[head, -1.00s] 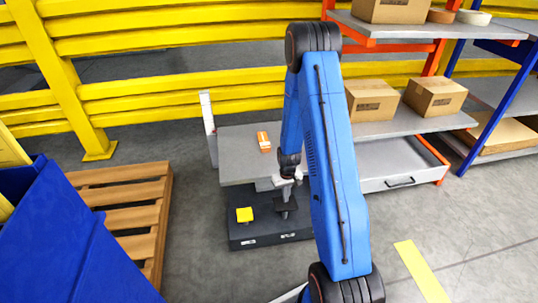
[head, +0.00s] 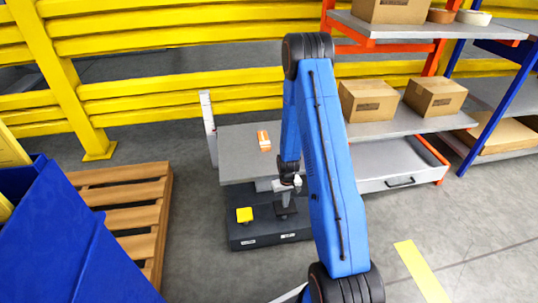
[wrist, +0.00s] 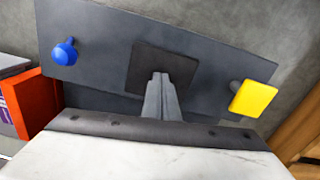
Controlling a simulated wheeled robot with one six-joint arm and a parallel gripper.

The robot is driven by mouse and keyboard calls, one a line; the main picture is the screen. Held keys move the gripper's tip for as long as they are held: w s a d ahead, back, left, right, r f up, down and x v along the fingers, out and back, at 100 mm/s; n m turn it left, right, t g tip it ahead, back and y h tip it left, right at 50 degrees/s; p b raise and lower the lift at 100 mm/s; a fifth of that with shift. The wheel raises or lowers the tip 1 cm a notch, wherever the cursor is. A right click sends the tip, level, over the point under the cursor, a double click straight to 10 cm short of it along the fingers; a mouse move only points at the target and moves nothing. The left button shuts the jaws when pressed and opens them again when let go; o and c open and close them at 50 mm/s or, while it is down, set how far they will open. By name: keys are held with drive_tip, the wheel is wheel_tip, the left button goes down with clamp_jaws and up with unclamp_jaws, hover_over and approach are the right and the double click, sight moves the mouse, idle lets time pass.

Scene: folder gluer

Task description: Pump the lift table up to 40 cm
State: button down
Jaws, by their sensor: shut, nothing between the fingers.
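The lift table has a grey top (head: 238,158) with a small orange-and-white box (head: 264,140) on it. Its dark base (head: 245,234) carries a yellow pedal (head: 244,214) at left and a black pedal (head: 287,209) to its right. A white upright scale (head: 207,120) stands at the top's left edge; its marks are too small to read. My gripper (wrist: 160,76) is shut and empty, pointing down with its tips over the black pedal (wrist: 146,61). I cannot tell whether they touch. The yellow pedal (wrist: 253,98) and a blue knob (wrist: 64,51) flank it in the wrist view.
A wooden pallet (head: 120,217) and a blue bin (head: 60,240) stand at left. A yellow barrier (head: 180,98) runs behind. Shelving with cardboard boxes (head: 435,97) and a grey drawer (head: 400,182) is at right.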

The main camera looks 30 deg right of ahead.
drive_tip(key=shift+f, duration=2.45)
drive_tip(key=shift+r, duration=4.5)
drive_tip(key=shift+f, duration=0.1)
drive_tip(key=shift+f, duration=4.4)
drive_tip(key=shift+r, duration=4.5)
drive_tip(key=shift+f, duration=0.1)
